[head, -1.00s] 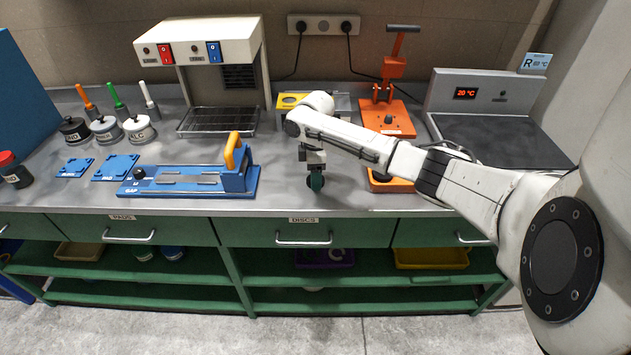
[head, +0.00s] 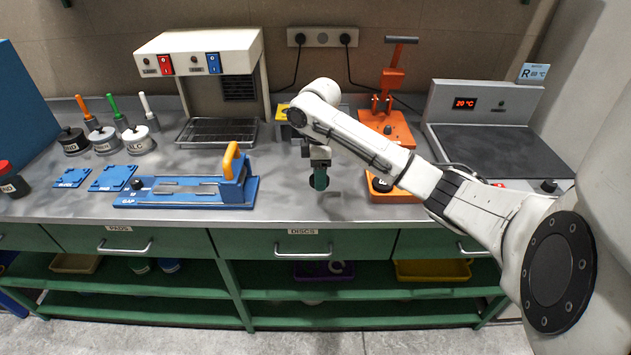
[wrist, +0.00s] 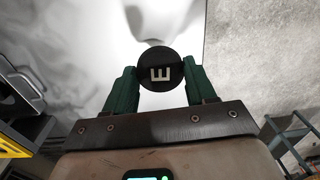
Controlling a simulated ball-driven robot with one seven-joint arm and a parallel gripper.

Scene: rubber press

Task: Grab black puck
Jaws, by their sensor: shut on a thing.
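The black puck (wrist: 160,70) is round and flat, with a pale letter like an "E" on its face. In the wrist view it sits between the two green fingers of my gripper (wrist: 160,84), which touch its sides. In the head view my gripper (head: 319,178) points down over the front part of the grey bench, and appears to be above the surface. The puck is hard to make out there, as the fingers cover it.
An orange base (head: 400,195) with a dark round top stands right of my gripper, partly behind my arm. A blue jig (head: 190,200) with a yellow handle lies to the left. An orange lever press (head: 388,128) and a hot plate (head: 490,150) stand behind.

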